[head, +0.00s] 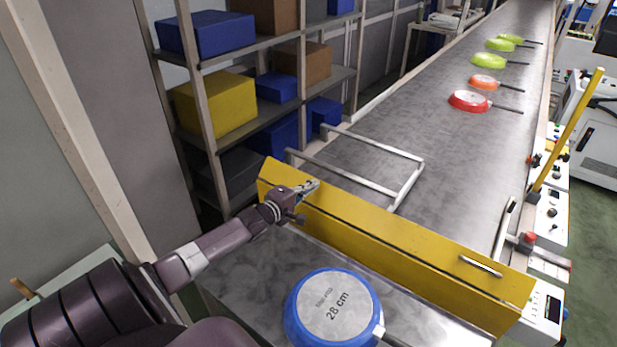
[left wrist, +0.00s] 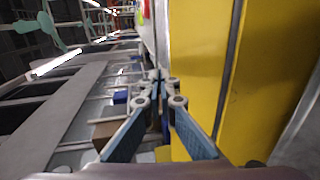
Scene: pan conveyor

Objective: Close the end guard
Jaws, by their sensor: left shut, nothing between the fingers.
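The end guard (head: 400,245) is a long yellow panel standing across the near end of the conveyor, with a silver handle (head: 480,266) near its right end. My left gripper (head: 312,186) is at the guard's left part, at its top edge; I cannot tell whether it touches. In the left wrist view, the gripper (left wrist: 158,78) has its fingertips together with nothing between them, and the yellow guard (left wrist: 260,80) fills the right side close beside it. My right gripper is not in view.
A blue pan (head: 333,305) marked 28 cm lies upside down in front of the guard. A metal frame (head: 405,190) stands over the belt (head: 440,150) behind it. Red, orange and green pans lie farther along. Shelves (head: 255,65) with boxes stand at left; a yellow post (head: 568,130) stands at right.

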